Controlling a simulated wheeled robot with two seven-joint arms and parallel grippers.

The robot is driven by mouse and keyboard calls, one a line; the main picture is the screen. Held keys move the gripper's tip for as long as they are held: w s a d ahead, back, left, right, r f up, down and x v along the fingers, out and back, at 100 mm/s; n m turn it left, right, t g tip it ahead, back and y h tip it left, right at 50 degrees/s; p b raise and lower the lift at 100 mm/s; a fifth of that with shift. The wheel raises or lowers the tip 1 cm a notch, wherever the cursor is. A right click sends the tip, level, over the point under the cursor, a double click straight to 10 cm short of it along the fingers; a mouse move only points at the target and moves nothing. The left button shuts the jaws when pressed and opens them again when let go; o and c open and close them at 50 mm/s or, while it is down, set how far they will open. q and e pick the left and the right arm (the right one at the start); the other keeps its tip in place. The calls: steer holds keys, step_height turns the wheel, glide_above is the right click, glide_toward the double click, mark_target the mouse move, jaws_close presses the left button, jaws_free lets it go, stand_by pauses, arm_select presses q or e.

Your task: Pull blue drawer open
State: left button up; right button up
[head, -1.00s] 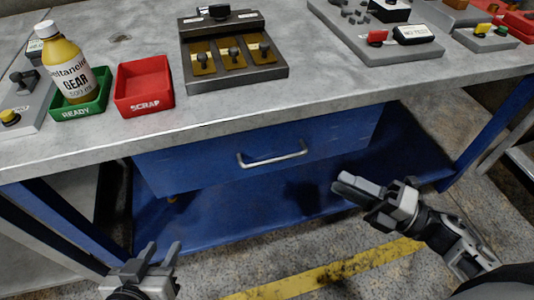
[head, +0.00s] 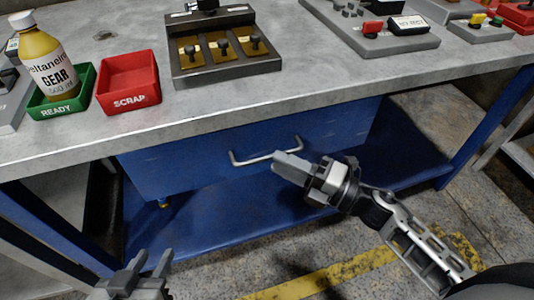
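The blue drawer (head: 180,172) sits under the workbench top, its front facing me. It looks shut. Its silver bar handle (head: 249,161) runs across the front. My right gripper (head: 290,166) is in front of the drawer, its fingertips over the right part of the handle in the picture. I cannot tell whether they touch it. Its fingers are seen almost end to side, so the gap between them does not show. My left gripper (head: 146,272) is low at the left, away from the drawer, with its two fingers apart and empty.
The grey bench top (head: 310,85) overhangs the drawer. On it stand a green READY tray (head: 58,109) with a yellow bottle (head: 42,60), a red SCRAP tray (head: 128,98) and a switch box (head: 225,65). A blue shelf (head: 220,222) lies below the drawer.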

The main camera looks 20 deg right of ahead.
mark_target(267, 157)
arm_select(q)
steer(key=shift+s+r, duration=0.1)
steer(key=shift+r, duration=0.2)
arm_select(e)
steer(key=shift+x, duration=2.15)
steer(key=shift+d, duration=0.1)
jaws_close()
arm_select(q)
steer(key=shift+f, duration=0.15)
steer(key=shift+d, duration=0.1)
arm_select(e)
steer(key=shift+s, duration=0.15)
